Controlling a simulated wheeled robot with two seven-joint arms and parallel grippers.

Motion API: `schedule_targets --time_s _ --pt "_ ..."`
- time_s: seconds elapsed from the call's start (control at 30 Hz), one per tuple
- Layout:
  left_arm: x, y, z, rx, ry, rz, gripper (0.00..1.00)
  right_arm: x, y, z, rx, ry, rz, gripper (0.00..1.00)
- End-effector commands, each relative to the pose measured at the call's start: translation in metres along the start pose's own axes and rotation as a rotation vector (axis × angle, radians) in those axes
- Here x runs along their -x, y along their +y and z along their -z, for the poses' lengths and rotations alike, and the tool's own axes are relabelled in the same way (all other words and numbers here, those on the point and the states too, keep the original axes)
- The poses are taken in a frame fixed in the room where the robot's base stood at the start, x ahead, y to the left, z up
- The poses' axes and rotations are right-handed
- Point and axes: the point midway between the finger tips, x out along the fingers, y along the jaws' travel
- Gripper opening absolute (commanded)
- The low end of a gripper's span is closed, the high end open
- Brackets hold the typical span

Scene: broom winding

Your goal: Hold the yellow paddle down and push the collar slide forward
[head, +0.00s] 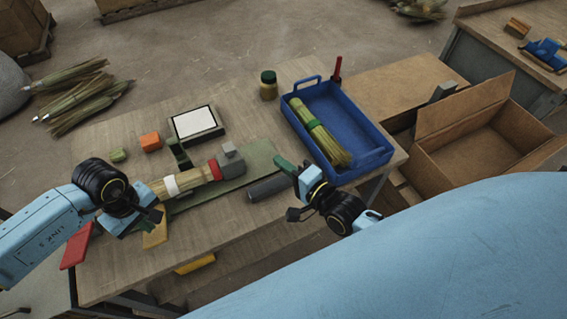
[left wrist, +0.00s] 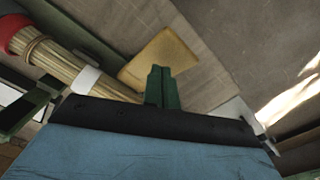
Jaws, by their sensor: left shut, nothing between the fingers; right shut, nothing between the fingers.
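The yellow paddle (head: 157,236) lies at the near side of the green fixture (head: 262,158); it also shows in the left wrist view (left wrist: 160,58). My left gripper (head: 140,226) is over the paddle's left end, its tips partly hidden in the head view. Its shut green fingers (left wrist: 162,84) overlap the paddle's edge in the wrist view; contact is unclear. A straw bundle (head: 190,180) with a white band lies in the fixture. A red collar (head: 215,169) is around its right end, beside a grey block (head: 232,162), apparently the slide. My right gripper (head: 283,164) is shut and empty, right of the block.
A grey cylinder (head: 268,187) lies near my right gripper. A blue tray (head: 352,124) with a bound bundle stands to the right. A red paddle (head: 75,248) is at the left edge, and a white-topped box (head: 195,122) and jar (head: 268,88) stand behind.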

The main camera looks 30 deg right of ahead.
Motion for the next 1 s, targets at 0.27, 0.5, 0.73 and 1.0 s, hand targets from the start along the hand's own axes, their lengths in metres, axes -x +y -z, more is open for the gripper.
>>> schedule_targets --time_s 0.27,0.5,0.73,1.0 --pt "0.016 0.000 0.001 0.000 0.002 0.000 0.00 0.001 -0.010 0.001 0.000 0.000 0.000 0.00" --pt "0.028 0.000 0.001 -0.001 0.002 0.000 0.00 0.002 -0.018 0.001 0.000 0.000 0.000 0.00" --pt "0.035 0.000 0.001 0.000 0.002 0.000 0.00 0.002 -0.022 0.002 0.000 0.000 0.000 0.00" --pt "0.035 0.000 0.001 0.000 0.002 -0.001 0.00 0.002 -0.021 0.002 0.000 0.000 0.000 0.00"
